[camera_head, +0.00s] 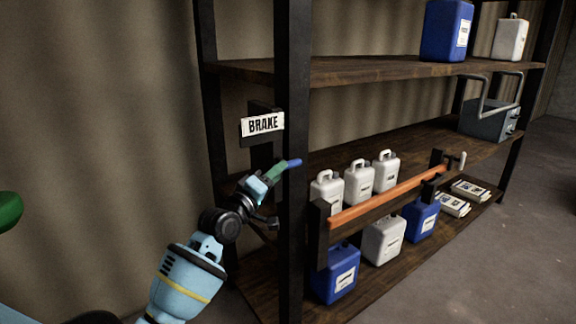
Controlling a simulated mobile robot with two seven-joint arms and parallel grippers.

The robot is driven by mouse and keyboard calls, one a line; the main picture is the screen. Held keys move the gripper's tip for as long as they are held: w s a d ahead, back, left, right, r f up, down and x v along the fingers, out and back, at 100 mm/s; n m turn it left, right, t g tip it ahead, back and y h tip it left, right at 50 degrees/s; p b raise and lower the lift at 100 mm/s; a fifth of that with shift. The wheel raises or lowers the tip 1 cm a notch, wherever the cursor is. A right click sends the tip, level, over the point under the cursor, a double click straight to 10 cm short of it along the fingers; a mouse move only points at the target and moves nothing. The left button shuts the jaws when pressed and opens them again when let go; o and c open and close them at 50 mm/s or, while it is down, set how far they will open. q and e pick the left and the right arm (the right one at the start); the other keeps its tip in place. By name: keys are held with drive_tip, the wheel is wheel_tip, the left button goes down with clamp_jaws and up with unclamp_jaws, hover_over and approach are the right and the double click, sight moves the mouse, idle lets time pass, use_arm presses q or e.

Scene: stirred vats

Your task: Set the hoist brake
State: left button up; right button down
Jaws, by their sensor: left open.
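A white sign reading BRAKE (263,124) is fixed on a dark bracket at the shelf's near left post. Below it a short green handle with a blue tip (288,164) points up to the right across the post. My left gripper (262,190) is at the lower left end of this handle, jaws open. I cannot tell whether the jaws touch it or lie around it. The handle's base is hidden behind my gripper and the post. My right gripper is not in view.
The dark shelf post (293,80) stands right beside my gripper. A grey metal box (488,118) stands farther right. A green rounded thing (8,210) shows at the left edge.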

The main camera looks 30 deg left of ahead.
use_arm(q)
drive_tip(key=shift+x, duration=2.5)
drive_tip(key=shift+d, duration=0.1)
clamp_jaws()
